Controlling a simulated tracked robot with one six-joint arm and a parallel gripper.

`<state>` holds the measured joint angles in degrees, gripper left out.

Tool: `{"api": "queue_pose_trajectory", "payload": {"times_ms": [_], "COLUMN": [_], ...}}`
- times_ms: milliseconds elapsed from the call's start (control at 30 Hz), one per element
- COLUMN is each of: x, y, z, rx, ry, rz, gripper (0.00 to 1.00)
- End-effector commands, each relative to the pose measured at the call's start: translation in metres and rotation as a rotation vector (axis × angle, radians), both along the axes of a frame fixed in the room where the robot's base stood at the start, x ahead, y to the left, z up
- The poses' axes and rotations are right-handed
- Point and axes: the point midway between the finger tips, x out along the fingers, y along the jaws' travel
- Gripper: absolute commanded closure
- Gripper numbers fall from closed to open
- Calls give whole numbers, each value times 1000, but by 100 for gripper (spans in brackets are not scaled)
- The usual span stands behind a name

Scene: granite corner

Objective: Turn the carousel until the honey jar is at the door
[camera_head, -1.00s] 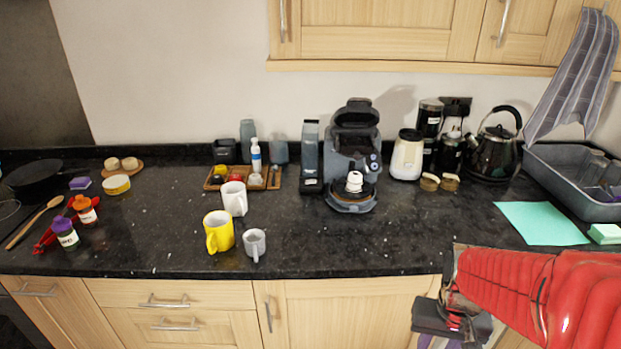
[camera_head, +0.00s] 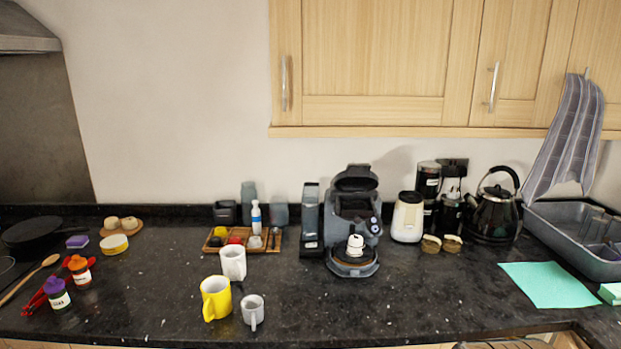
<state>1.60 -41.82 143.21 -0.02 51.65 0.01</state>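I cannot make out a carousel or a honey jar in this view. The upper wall cupboard (camera_head: 372,60) has its doors shut, so its inside is hidden. Two small labelled jars stand at the far left of the worktop, one with a purple lid (camera_head: 54,286) and one with an orange lid (camera_head: 78,264). Their labels are too small to read. My gripper is out of view, and the red arm does not show clearly.
A coffee machine (camera_head: 354,220) stands mid-worktop, with a yellow mug (camera_head: 215,298), white mug (camera_head: 233,263) and grey cup (camera_head: 253,310) to its left. A kettle (camera_head: 494,214) and grey rack (camera_head: 580,240) are at right. Bare worktop (camera_head: 400,300) lies front centre.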

Motion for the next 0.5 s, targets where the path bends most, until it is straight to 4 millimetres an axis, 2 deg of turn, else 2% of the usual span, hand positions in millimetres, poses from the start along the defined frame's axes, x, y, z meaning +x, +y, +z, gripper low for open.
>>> {"api": "queue_pose_trajectory", "payload": {"times_ms": [100,500], "x": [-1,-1], "y": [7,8], "z": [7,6], "rx": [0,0], "ry": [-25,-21], "rz": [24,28], "gripper": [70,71]}}
